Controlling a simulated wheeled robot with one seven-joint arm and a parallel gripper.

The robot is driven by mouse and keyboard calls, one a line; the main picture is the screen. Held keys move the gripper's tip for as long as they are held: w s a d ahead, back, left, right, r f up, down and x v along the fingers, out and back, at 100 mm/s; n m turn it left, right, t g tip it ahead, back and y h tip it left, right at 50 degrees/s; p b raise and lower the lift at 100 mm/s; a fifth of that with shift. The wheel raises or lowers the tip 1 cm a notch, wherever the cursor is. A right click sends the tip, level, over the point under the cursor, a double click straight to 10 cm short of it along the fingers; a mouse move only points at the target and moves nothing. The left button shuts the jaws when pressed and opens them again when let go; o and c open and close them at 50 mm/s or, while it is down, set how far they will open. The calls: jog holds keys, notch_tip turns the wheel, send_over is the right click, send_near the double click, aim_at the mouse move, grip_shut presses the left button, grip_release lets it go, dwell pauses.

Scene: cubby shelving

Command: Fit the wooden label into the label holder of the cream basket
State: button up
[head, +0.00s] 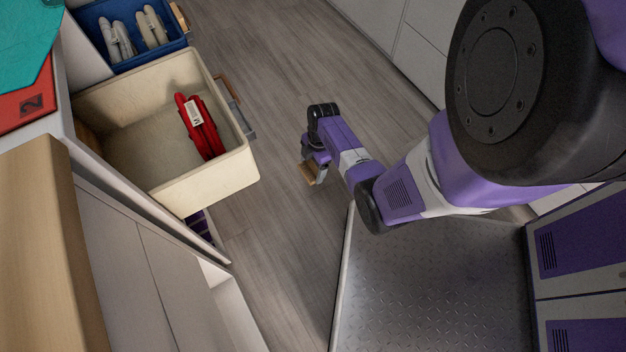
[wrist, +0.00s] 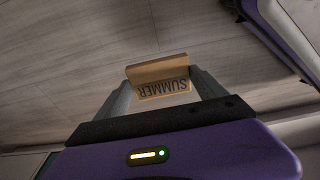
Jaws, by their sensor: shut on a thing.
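The cream basket (head: 209,187) is pulled partly out of the shelving at the left of the head view. A red item with a white tag (head: 203,126) lies inside it. On its front face is a grey label holder (head: 242,121), with a wooden strip (head: 228,88) beside it. My gripper (head: 311,171) is to the right of the basket, apart from it, over the floor. It is shut on the wooden label (wrist: 160,78), which reads SUMMER and appears upside down in the wrist view between the fingers.
A blue basket (head: 122,61) with several grey and beige items stands beyond the cream one, with a wooden piece on its front. A red and a teal item lie on the shelf top at left. The floor (head: 275,60) between basket and gripper is clear.

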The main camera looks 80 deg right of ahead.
aim_at(312, 195)
jog(key=shift+d+f, duration=0.1)
jog(key=shift+f, duration=0.05)
notch_tip(312, 195, down, 20)
jog(key=b, duration=1.3)
jog(key=shift+r, duration=0.25)
jog(key=shift+f, duration=0.1)
jog(key=shift+f, duration=0.15)
jog(key=o, duration=1.4)
jog(key=shift+o, duration=0.2)
jog(key=shift+b, duration=0.3)
